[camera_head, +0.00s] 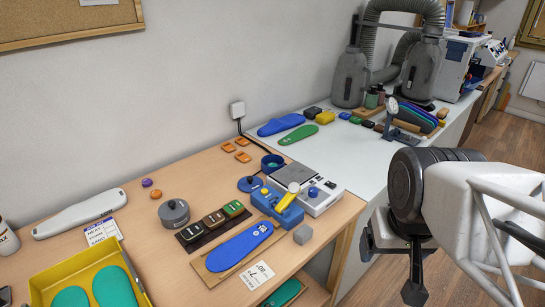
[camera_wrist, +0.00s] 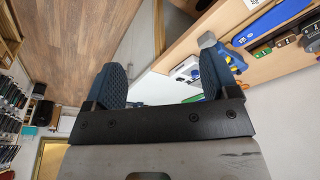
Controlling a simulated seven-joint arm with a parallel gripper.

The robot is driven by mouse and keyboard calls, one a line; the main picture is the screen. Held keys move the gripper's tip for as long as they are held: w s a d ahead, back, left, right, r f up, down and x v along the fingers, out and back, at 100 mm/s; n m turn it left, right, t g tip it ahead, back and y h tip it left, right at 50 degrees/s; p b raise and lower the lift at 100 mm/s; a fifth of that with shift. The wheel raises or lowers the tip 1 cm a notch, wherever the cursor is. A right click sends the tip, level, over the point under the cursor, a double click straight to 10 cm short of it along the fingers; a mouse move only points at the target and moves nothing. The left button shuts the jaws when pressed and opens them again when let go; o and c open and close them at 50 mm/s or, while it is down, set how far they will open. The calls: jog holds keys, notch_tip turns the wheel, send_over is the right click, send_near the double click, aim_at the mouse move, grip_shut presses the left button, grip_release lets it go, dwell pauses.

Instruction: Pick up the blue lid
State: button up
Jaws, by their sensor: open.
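The blue lid (camera_head: 250,184) is a small round disc with a knob. It lies on the wooden table next to a dark blue cup (camera_head: 272,164), just left of the white scale in the head view. I cannot make out the lid in the wrist view. My gripper (camera_head: 391,268) is open and empty, out to the right of the table and well apart from the lid. Its two blue textured fingers stand wide apart in the wrist view (camera_wrist: 162,82).
A white scale (camera_head: 318,201) and a blue-and-yellow tool (camera_head: 278,205) stand close to the lid. A grey lidded pot (camera_head: 173,213), a strip of small blocks (camera_head: 212,222) and a blue insole (camera_head: 240,246) lie nearer. A yellow tray (camera_head: 42,284) is at lower left.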

dwell(0.3)
jog(key=c, duration=0.4)
jog(key=shift+c, duration=0.2)
jog(key=w+a+m+y, duration=0.1)
jog(key=w+a+m, duration=0.25)
jog(key=w, duration=0.55)
jog(key=w+a+m+g+y, duration=0.15)
jog(key=w+a, duration=0.25)
jog(key=w, duration=0.5)
jog(key=w+a+m, duration=0.3)
jog(key=w+m, duration=0.1)
jog(key=w, duration=0.5)
jog(key=w+a+f+m+y, duration=0.1)
jog(key=w+a+f+m, duration=0.3)
jog(key=w+a+f, duration=0.4)
jog(key=w+a+f+m+g+y, duration=0.1)
jog(key=w+a+f+m, duration=0.3)
jog(key=w+a+f, duration=0.4)
jog(key=w, duration=0.6)
jog(key=shift+w+a+f+m, duration=0.15)
jog(key=shift+w+m, duration=0.25)
